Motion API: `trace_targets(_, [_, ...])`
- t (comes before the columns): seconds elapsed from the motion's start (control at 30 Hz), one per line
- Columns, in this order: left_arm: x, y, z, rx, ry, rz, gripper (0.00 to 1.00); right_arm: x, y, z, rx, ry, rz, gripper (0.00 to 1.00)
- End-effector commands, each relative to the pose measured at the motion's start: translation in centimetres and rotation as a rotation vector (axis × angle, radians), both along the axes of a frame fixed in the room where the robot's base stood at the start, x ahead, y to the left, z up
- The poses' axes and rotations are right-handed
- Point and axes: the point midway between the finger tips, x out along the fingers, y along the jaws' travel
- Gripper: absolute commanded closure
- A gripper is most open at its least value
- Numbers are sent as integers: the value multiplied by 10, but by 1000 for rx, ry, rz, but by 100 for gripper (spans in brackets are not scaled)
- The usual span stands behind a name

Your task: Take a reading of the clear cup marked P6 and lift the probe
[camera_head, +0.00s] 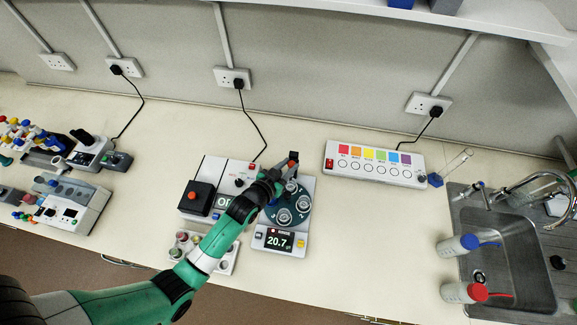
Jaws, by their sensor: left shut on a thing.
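My left arm reaches in from the lower left across the bench instrument (212,172). My left gripper (279,177) is at the instrument's round dark carousel (271,219) and is shut on the probe (293,158), a dark piece with a reddish end. Clear cups sit in the carousel, one at its front (284,217) and one to its right (303,203). Their marks are too small to read, so I cannot tell which is P6. The probe's lower end is hidden by the gripper. The display (279,240) reads 20.7. My right gripper is not in view.
A small tray of cups (228,262) stands in front of the instrument, partly behind my arm. A sink (535,285) with bottles is at far right. Bench between is clear.

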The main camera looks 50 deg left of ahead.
Motion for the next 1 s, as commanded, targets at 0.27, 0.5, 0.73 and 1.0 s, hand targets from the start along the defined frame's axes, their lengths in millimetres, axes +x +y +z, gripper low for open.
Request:
trace_targets(0.27, [1,0,10,1,-8,-1,100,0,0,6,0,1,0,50])
trace_targets(0.5, [1,0,9,1,-6,0,37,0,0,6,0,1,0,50])
trace_targets(0.73, [0,0,8,0,-2,0,37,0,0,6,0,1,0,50])
trace_targets(1.0, [-25,-6,19,0,-1,0,37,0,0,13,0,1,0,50])
